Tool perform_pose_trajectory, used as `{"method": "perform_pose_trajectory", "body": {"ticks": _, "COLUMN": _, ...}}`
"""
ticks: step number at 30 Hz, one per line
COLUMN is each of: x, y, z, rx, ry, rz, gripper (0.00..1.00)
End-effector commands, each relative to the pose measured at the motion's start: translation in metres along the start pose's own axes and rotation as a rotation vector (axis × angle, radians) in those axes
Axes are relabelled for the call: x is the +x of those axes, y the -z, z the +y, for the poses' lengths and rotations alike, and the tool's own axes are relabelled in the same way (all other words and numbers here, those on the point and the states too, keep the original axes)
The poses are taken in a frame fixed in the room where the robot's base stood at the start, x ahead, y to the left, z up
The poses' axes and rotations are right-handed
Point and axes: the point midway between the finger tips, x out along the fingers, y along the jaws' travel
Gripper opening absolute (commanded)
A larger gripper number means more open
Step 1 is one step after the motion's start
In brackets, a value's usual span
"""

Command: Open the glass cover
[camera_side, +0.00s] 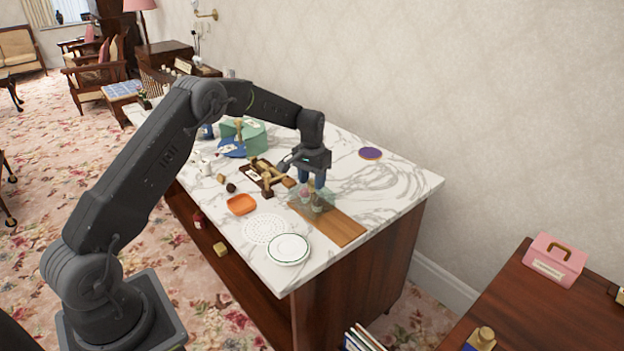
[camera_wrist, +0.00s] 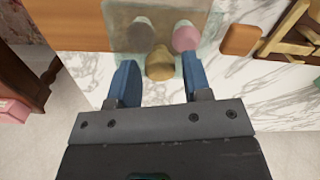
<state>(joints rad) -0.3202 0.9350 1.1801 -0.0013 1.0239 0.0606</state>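The glass cover (camera_side: 325,197) is a clear, greenish box sitting on a wooden board (camera_side: 345,231) on the marble counter. Its clear wall also shows at the top of the wrist view (camera_wrist: 114,38). A pink round item (camera_wrist: 187,37) and a greyish one (camera_wrist: 141,34) show through the glass. A brass-coloured knob (camera_wrist: 160,65) is at the cover, between my blue fingers. My gripper (camera_side: 313,182) points down just above the cover. In the wrist view, my gripper (camera_wrist: 159,76) is open, with a gap visible on both sides of the knob.
Left of the board are an orange dish (camera_side: 241,205), a white lacy mat (camera_side: 266,229) and a white plate (camera_side: 288,250). A wooden rack (camera_side: 262,178) stands behind the dish. A purple coaster (camera_side: 370,153) lies near the wall. The marble right of the cover is clear.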

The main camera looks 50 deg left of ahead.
Motion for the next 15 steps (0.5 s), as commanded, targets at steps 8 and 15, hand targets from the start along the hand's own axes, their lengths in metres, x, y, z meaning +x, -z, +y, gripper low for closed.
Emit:
{"method": "perform_pose_trajectory", "body": {"ticks": 8, "x": -0.0005, "y": 0.0001, "z": 0.0000, "rx": 0.000, "ry": 0.000, "rz": 0.001, "gripper": 0.18}}
{"method": "perform_pose_trajectory", "body": {"ticks": 15, "x": -0.0007, "y": 0.0002, "z": 0.0000, "rx": 0.000, "ry": 0.000, "rz": 0.001, "gripper": 0.00}}
